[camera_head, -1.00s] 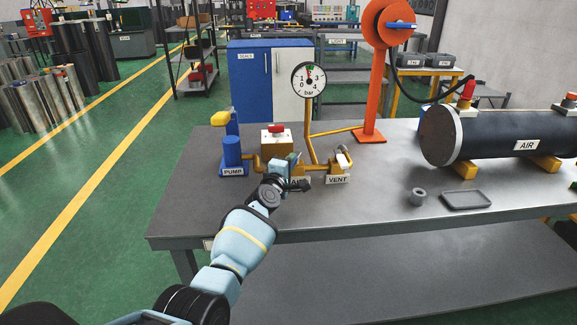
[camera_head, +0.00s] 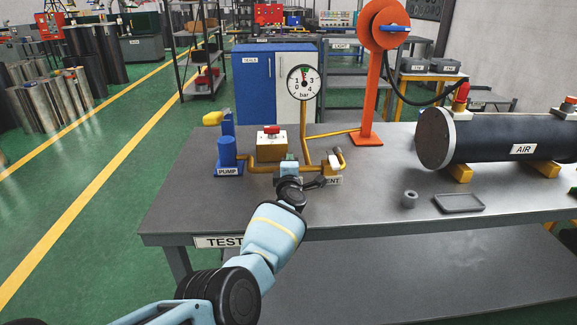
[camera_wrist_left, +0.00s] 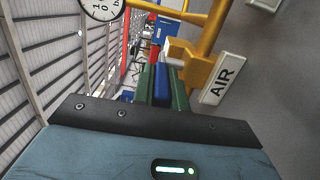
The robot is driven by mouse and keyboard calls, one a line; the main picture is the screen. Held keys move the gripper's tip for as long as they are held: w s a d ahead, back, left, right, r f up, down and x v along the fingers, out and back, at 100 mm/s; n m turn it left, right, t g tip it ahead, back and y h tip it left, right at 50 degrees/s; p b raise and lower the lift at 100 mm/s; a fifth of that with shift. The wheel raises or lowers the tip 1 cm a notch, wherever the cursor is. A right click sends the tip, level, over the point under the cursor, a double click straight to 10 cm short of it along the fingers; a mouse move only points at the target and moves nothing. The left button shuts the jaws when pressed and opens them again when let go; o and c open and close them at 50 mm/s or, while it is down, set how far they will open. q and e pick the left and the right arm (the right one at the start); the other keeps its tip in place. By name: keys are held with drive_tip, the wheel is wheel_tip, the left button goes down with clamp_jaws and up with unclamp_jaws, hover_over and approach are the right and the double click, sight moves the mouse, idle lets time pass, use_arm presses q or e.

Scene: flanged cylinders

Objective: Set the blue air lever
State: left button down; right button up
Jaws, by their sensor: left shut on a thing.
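My left gripper (camera_head: 289,168) is at the yellow pipework on the bench, between the pump and the vent. In the left wrist view its green fingers (camera_wrist_left: 162,74) are shut on the blue air lever (camera_wrist_left: 162,86), which shows as a blue bar between them. The AIR label (camera_wrist_left: 222,79) stands beside the yellow valve body (camera_wrist_left: 190,62). In the head view my gripper and wrist hide the lever and this label. The gauge (camera_head: 303,83) stands on its yellow pipe behind, its needle near the top. My right gripper is not in view.
The blue pump (camera_head: 227,152) is left of my gripper. The white vent lever (camera_head: 333,160) is close on its right. A red-topped box (camera_head: 270,143) stands behind. A grey ring (camera_head: 410,199), a tray (camera_head: 459,202) and the dark AIR cylinder (camera_head: 500,137) are farther right.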

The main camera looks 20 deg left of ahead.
use_arm(q)
drive_tip(key=shift+w+d+n+g+y, duration=0.1)
drive_tip(key=shift+d+n+g+y, duration=0.15)
drive_tip(key=shift+n+y, duration=0.35)
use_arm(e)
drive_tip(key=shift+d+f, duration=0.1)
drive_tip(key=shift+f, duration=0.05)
use_arm(q)
drive_tip(key=shift+a, duration=0.1)
drive_tip(key=c, duration=1.4)
unclamp_jaws()
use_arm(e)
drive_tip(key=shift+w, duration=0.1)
